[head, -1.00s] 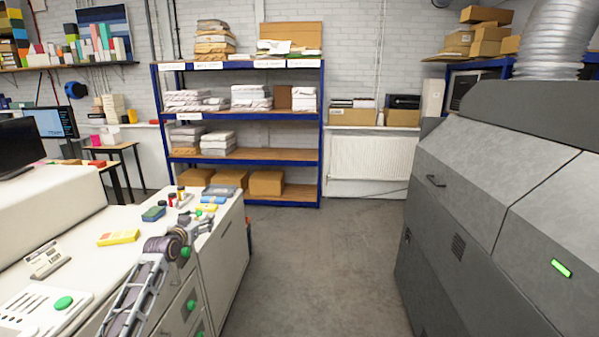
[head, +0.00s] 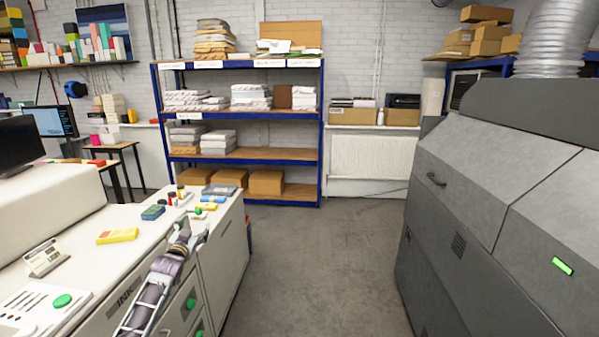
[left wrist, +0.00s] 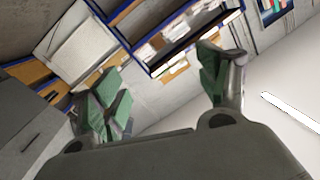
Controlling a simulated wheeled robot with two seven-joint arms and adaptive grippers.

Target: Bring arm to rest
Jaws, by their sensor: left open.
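My left arm comes in from the bottom left of the head view, beside the front of the white machine. Its gripper (head: 192,236) is at the far end of the arm, small and partly hidden behind the wrist, near the machine's right-hand corner. In the left wrist view the left gripper (left wrist: 160,88) shows two green-padded fingers spread well apart with nothing between them. It is open and empty. My right arm and gripper are not in view.
The white machine's top (head: 75,228) carries a yellow pack (head: 117,236), a blue-green sponge-like block (head: 153,212) and several small items. A grey machine (head: 500,210) stands at right. Blue shelving (head: 240,154) is at the back. The grey floor (head: 310,270) between is clear.

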